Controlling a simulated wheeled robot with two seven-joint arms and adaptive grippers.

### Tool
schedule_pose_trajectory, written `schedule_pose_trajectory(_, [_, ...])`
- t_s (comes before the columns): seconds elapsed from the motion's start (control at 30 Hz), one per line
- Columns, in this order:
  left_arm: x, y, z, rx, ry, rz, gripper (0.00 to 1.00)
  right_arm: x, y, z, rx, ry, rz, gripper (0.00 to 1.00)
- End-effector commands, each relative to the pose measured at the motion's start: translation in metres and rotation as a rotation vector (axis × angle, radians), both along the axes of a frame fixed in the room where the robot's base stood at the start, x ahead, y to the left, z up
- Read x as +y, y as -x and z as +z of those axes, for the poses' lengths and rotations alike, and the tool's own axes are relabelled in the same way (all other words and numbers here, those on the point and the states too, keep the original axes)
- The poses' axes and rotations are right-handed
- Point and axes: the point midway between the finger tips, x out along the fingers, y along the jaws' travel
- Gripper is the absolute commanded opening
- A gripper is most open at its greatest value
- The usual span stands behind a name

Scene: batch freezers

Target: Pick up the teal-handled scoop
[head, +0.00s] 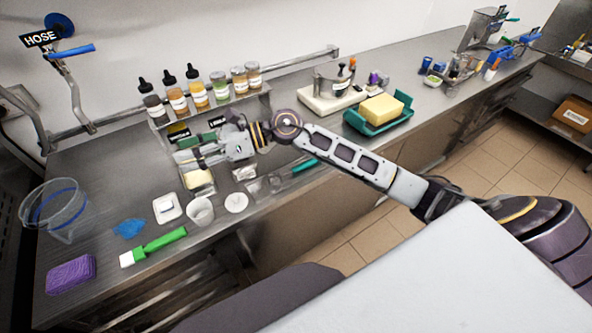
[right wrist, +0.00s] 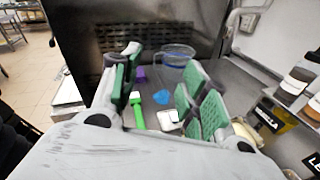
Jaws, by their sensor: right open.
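The teal-handled scoop lies on the steel counter below my right forearm in the head view. Its teal handle (head: 305,165) points right toward the counter's front edge, and its clear bowl (head: 262,186) lies to the left. My right gripper (head: 187,153) is open and empty over the counter, left of the scoop and apart from it. Its green-padded fingers also show spread in the right wrist view (right wrist: 165,88), where I cannot make out the scoop. My left gripper is in neither view.
A bottle rack (head: 225,103) stands behind my right gripper. A pale yellow block (head: 198,179), white cup (head: 200,211), green-handled tool (head: 155,246), clear pitcher (head: 55,208) and purple sponge (head: 71,273) lie leftward. A green butter dish (head: 376,124) stands right of the scoop.

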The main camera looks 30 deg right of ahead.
Motion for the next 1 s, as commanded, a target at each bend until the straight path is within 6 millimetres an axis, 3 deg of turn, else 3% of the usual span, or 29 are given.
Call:
schedule_pose_trajectory(0.27, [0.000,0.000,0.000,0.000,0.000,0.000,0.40,-0.033,-0.004,-0.047,-0.134,0.347,0.126,0.45])
schedule_pose_trajectory(0.47, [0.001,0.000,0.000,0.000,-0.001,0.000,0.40,-0.075,-0.011,-0.078,-0.192,0.600,0.209,0.45])
schedule_pose_trajectory(0.7, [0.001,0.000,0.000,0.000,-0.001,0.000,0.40,-0.143,-0.023,-0.101,-0.217,0.902,0.296,0.45])
schedule_pose_trajectory(1.0, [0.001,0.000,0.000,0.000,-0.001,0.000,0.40,-0.247,-0.035,-0.105,-0.169,1.263,0.385,0.45])
